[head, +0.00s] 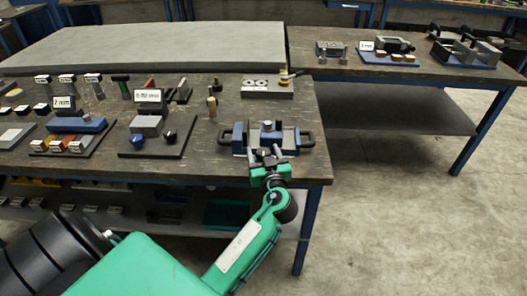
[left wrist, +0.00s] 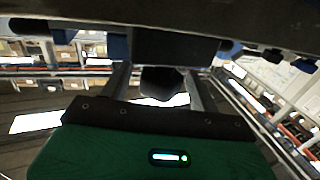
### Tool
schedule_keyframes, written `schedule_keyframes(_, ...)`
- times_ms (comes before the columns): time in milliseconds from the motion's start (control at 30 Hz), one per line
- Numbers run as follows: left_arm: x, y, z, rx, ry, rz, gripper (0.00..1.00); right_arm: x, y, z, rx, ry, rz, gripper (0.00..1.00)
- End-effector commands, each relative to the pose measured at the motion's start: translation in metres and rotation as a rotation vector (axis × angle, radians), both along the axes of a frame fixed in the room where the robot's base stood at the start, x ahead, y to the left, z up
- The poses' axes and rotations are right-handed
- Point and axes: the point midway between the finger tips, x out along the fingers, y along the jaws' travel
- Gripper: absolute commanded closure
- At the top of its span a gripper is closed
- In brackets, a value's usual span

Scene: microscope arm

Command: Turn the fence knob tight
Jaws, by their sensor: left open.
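The fence fixture (head: 237,137), grey and blue with black handles at both ends, sits near the front right corner of the bench. My left gripper (head: 265,155) reaches up to its front side from below, on a green arm. In the left wrist view a dark knob (left wrist: 162,82), which looks like the fence knob, lies between the two open fingers (left wrist: 158,85). Gaps show on both sides of it. Whether the knob is seated tight cannot be seen. In the head view the gripper hides the knob. My right gripper is not in view.
The wooden bench (head: 215,170) also holds label stands, blocks and a plate with two dials (head: 266,88). A large grey slab (head: 150,45) lies at the back. A second bench (head: 400,75) with fixtures stands at right. Open floor (head: 420,220) lies front right.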

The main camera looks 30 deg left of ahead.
Motion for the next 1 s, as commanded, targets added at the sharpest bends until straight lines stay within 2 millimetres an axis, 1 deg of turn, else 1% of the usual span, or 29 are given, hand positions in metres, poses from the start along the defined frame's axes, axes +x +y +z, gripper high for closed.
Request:
schedule_keyframes(267, 0.0015, 0.0016, -0.0004, 0.001, 0.001, 0.000, 0.38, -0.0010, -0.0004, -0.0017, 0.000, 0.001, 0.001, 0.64)
schedule_keyframes(300, 0.0015, 0.0016, -0.0004, 0.001, 0.001, 0.000, 0.40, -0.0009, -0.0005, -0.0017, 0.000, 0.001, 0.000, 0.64)
schedule_keyframes(467, 0.0014, 0.0015, -0.0004, 0.001, 0.001, 0.000, 0.72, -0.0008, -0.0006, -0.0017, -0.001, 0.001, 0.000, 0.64)
schedule_keyframes(500, 0.0013, 0.0014, -0.0004, 0.001, 0.001, 0.000, 0.79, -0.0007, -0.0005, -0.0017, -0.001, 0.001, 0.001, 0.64)
schedule_keyframes(533, 0.0013, 0.0014, -0.0004, 0.001, 0.001, 0.000, 0.83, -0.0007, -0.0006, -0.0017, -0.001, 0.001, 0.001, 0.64)
schedule_keyframes(800, 0.0008, 0.0014, -0.0008, 0.000, 0.001, -0.024, 0.83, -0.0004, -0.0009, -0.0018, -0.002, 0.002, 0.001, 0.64)
schedule_keyframes(1000, 0.0002, 0.0020, -0.0009, 0.001, 0.001, -0.113, 0.83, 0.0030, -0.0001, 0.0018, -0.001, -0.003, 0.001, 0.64)
